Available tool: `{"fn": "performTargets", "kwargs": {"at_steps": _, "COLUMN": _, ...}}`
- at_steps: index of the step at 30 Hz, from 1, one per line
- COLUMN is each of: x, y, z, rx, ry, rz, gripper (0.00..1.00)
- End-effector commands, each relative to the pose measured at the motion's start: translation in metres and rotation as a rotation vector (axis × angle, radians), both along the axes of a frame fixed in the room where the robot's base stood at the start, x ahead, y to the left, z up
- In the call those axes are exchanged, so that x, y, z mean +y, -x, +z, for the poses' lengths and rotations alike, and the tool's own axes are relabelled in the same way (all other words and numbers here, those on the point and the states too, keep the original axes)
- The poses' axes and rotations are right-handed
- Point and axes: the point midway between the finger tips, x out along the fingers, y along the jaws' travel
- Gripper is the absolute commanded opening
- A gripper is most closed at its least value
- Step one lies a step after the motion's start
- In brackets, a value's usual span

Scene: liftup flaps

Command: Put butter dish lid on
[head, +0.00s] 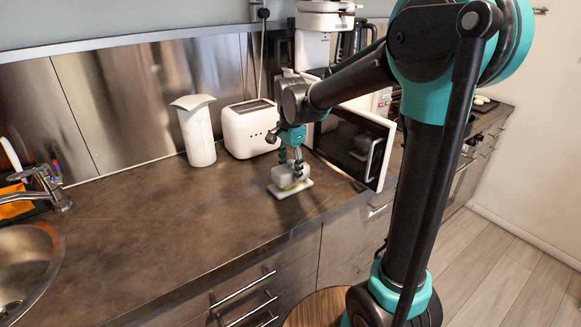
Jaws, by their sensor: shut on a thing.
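The butter dish (291,191) sits on the brown counter as a flat light base, with a trace of yellow, likely butter, just above it. The pale grey butter dish lid (283,177) is over the base, under my gripper. My gripper (292,168) points down and is shut on the lid, at its top. The fingertips and the lid's handle are small and partly hidden. I cannot tell whether the lid touches the base or hangs slightly above it.
A white toaster (250,129) and a white pitcher-like container (195,131) stand behind to the left. A microwave (352,142) is close on the right. The counter (170,225) is clear to the left, up to the sink (28,268).

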Motion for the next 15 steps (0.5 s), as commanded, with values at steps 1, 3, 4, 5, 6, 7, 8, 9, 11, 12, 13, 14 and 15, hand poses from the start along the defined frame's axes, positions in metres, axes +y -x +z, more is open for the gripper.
{"fn": "performTargets", "kwargs": {"at_steps": 1, "x": 0.0001, "y": -0.0001, "z": -0.0008, "rx": 0.0, "ry": 0.0, "rz": 0.0, "gripper": 0.23}}
{"fn": "performTargets", "kwargs": {"at_steps": 3, "x": 0.0, "y": 0.0, "z": -0.0006, "rx": 0.0, "ry": 0.0, "rz": 0.0, "gripper": 0.23}}
{"fn": "performTargets", "kwargs": {"at_steps": 4, "x": 0.0, "y": 0.0, "z": -0.0007, "rx": 0.0, "ry": 0.0, "rz": 0.0, "gripper": 0.6}}
{"fn": "performTargets", "kwargs": {"at_steps": 5, "x": 0.0, "y": 0.0, "z": -0.0007, "rx": 0.0, "ry": 0.0, "rz": 0.0, "gripper": 0.64}}
{"fn": "performTargets", "kwargs": {"at_steps": 6, "x": 0.0, "y": 0.0, "z": -0.0007, "rx": 0.0, "ry": 0.0, "rz": 0.0, "gripper": 0.69}}
{"fn": "performTargets", "kwargs": {"at_steps": 7, "x": 0.0, "y": 0.0, "z": -0.0007, "rx": 0.0, "ry": 0.0, "rz": 0.0, "gripper": 0.72}}
{"fn": "performTargets", "kwargs": {"at_steps": 8, "x": 0.0, "y": 0.0, "z": -0.0007, "rx": 0.0, "ry": 0.0, "rz": 0.0, "gripper": 0.76}}
{"fn": "performTargets", "kwargs": {"at_steps": 9, "x": 0.0, "y": 0.0, "z": -0.0006, "rx": 0.0, "ry": 0.0, "rz": 0.0, "gripper": 0.77}}
{"fn": "performTargets", "kwargs": {"at_steps": 11, "x": 0.0, "y": 0.0, "z": -0.0006, "rx": 0.0, "ry": 0.0, "rz": 0.0, "gripper": 0.77}}
{"fn": "performTargets", "kwargs": {"at_steps": 12, "x": -0.0001, "y": 0.0001, "z": -0.0006, "rx": 0.0, "ry": 0.0, "rz": 0.0, "gripper": 0.77}}
{"fn": "performTargets", "kwargs": {"at_steps": 13, "x": 0.0, "y": 0.0, "z": -0.0006, "rx": 0.0, "ry": 0.0, "rz": 0.0, "gripper": 0.77}}
{"fn": "performTargets", "kwargs": {"at_steps": 14, "x": 0.0, "y": 0.0, "z": -0.0006, "rx": 0.0, "ry": 0.0, "rz": 0.0, "gripper": 0.77}}
{"fn": "performTargets", "kwargs": {"at_steps": 15, "x": -0.0001, "y": 0.0001, "z": -0.0006, "rx": 0.0, "ry": 0.0, "rz": 0.0, "gripper": 0.77}}
